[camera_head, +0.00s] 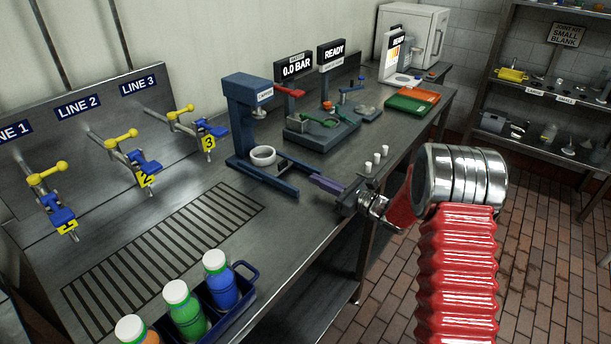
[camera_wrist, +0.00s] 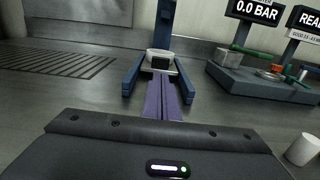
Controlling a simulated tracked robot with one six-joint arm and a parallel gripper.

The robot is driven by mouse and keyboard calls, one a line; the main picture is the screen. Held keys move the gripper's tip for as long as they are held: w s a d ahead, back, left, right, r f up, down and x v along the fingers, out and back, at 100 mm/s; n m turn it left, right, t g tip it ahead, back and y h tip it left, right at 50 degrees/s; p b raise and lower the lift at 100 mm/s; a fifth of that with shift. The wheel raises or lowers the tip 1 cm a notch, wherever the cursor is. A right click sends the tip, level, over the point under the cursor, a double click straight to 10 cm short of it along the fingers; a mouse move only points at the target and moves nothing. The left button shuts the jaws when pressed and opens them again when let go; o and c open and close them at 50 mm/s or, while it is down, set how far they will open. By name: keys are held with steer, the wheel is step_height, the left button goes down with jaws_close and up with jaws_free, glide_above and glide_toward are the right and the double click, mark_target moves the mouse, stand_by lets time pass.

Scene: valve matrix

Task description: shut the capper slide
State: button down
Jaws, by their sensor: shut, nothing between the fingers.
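The capper (camera_head: 246,112) is a dark blue press with a red lever, standing on the bench. Its two blue rails (camera_head: 278,184) reach out from its foot toward my gripper; they also show in the wrist view (camera_wrist: 132,80). A white ring-shaped holder (camera_head: 263,156) sits between the rails near the column and appears to be the slide; in the wrist view the holder (camera_wrist: 158,54) has a dark front. My gripper (camera_head: 313,180) has purple fingers, shut and empty, pointing between the rails at the holder. In the wrist view its fingertips (camera_wrist: 161,75) overlap the holder's lower front; contact cannot be told.
A grey fixture (camera_head: 320,133) with green and red handles stands right of the capper. Small white pieces (camera_head: 376,158) stand near the bench edge. A blue caddy of bottles (camera_head: 222,292) is at the front. Yellow-handled line valves (camera_head: 123,140) are on the left.

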steer(key=shift+v, duration=1.6)
steer(key=shift+r, duration=0.1)
steer(key=shift+s+a+r, duration=0.25)
steer(key=s+a+r+n+g, duration=0.2)
steer(key=s+r+n, duration=0.1)
steer(key=s+a+r+n+g, duration=0.1)
steer(key=s, duration=0.1)
steer(key=shift+s+a+r, duration=0.1)
steer(key=shift+a+r, duration=0.1)
steer(key=shift+a, duration=0.15)
steer(key=s+a+r+n+g+h, duration=0.1)
steer(key=s+r+n+g+h, duration=0.15)
steer(key=s+n, duration=0.45)
steer(key=s+a+r+n+g+h, duration=0.2)
steer(key=s+r+n+g, duration=0.15)
steer(key=s, duration=0.85)
steer(key=s+d+r+n+t+h, duration=0.1)
steer(key=s+d+n+h, duration=0.4)
steer(key=s+d, duration=0.2)
steer(key=s+d+r+n+t+h, duration=0.1)
steer(key=s+d+n+t+h, duration=0.1)
steer(key=s+d+n+h, duration=0.2)
steer(key=shift+s+d+r+n+t+h, duration=0.35)
steer(key=shift+s+d+n, duration=0.7)
steer(key=shift+s+d, duration=1.5)
